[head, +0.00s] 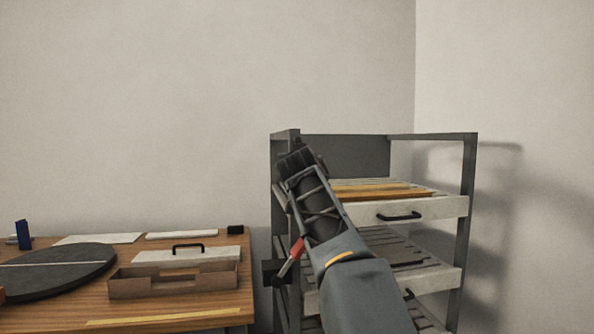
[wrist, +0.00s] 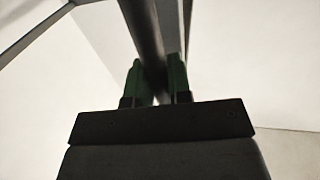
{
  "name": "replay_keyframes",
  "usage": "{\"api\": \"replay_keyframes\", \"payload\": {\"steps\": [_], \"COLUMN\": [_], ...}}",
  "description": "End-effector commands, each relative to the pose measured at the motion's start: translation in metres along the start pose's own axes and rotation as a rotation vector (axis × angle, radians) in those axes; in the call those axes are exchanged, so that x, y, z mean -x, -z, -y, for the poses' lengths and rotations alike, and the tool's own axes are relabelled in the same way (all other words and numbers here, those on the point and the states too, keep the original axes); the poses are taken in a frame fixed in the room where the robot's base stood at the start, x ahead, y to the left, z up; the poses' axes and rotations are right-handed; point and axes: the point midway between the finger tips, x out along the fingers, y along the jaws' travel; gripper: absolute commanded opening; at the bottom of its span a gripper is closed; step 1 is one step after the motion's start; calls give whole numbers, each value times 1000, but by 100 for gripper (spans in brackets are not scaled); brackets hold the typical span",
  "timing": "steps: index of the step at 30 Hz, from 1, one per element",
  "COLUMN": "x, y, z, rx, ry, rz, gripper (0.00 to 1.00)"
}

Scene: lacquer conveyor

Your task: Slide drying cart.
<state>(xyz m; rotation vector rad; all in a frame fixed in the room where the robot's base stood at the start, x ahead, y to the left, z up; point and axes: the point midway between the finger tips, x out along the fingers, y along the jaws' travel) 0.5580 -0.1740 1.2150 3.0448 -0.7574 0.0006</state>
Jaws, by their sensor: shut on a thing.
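The drying cart (head: 467,185) is a dark grey metal frame with several pale slatted trays, standing right of centre in the head view. My gripper (head: 294,150) is at the upper part of the cart's left front post. In the wrist view its green fingers (wrist: 156,75) stand on either side of a dark grey bar (wrist: 140,25), which looks like that post, and are shut on it. My arm hides part of the cart's left side and lower trays in the head view.
A wooden table (head: 215,310) stands at left with a round dark turntable (head: 60,270), an open brown box (head: 175,284) and a black-handled pale lid (head: 190,256). The top tray (head: 430,211) has a black handle and holds yellowish strips. Walls stand behind and right of the cart.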

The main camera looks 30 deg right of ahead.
Motion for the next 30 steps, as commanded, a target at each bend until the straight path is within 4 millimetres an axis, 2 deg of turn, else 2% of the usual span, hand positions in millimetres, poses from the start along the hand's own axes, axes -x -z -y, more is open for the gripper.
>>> {"api": "replay_keyframes", "payload": {"steps": [18, 19, 26, 30], "x": [1, 1, 1, 1], "y": [-4, -4, -3, -2], "z": [7, 8, 4, 3], "rx": [-6, -6, -5, -4], "ry": [2, 2, -3, -6], "rz": [8, 8, 5, 4], "gripper": [0, 22, 43, 43]}}
